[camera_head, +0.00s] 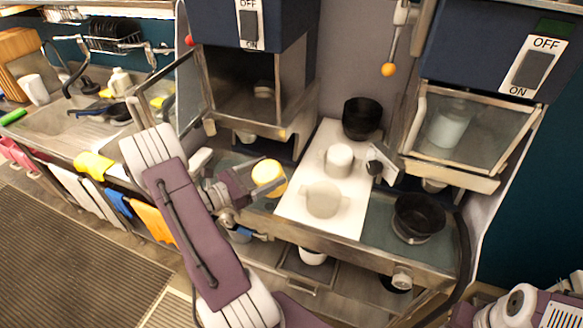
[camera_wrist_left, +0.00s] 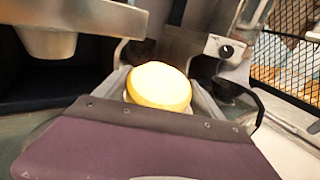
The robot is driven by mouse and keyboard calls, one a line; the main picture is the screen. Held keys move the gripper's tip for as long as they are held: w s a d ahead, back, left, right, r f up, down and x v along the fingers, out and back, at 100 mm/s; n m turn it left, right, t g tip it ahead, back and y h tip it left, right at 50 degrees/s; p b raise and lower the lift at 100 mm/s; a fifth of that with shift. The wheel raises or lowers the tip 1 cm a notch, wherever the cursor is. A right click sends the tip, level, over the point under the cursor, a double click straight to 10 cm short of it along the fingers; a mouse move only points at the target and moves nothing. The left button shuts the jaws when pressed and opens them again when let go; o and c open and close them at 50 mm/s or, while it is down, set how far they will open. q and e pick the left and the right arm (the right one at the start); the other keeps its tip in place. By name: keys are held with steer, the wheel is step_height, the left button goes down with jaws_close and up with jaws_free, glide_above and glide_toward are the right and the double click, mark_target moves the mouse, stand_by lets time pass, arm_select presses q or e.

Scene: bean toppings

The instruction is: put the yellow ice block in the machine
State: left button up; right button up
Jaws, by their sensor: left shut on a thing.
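The yellow ice block (camera_head: 268,174) is a short, round, pale-topped piece held between the fingers of my left gripper (camera_head: 257,183). It also shows in the left wrist view (camera_wrist_left: 158,86), between the two fingers. The left machine (camera_head: 246,95) has its chamber facing front, and its glass door (camera_head: 190,88) stands swung out to the left. The block is below and in front of this chamber, apart from it. The right machine (camera_head: 470,130) has a whitish cylinder (camera_head: 449,128) behind its glass front. My right gripper is not in view; only part of that arm shows at bottom right.
A white board (camera_head: 352,222) between the machines holds a white block (camera_head: 338,160), a pale round dish (camera_head: 323,199) and a black bowl (camera_head: 361,117). Another black bowl (camera_head: 417,215) stands below the right machine. A sink (camera_head: 75,127) lies at the left.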

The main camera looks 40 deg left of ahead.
arm_select(q)
steer(key=s+g, duration=0.1)
steer(key=s, duration=0.1)
steer(key=s+a+r, duration=0.1)
steer(key=s, duration=0.1)
steer(key=s+a+r+g+y, duration=0.1)
steer(key=s, duration=0.1)
steer(key=shift+g, duration=0.3)
steer(key=shift+s+a+r+g, duration=0.15)
steer(key=shift+s+g, duration=0.15)
steer(key=shift+s, duration=0.25)
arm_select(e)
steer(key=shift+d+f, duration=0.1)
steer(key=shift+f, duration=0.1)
arm_select(q)
steer(key=shift+a, duration=0.1)
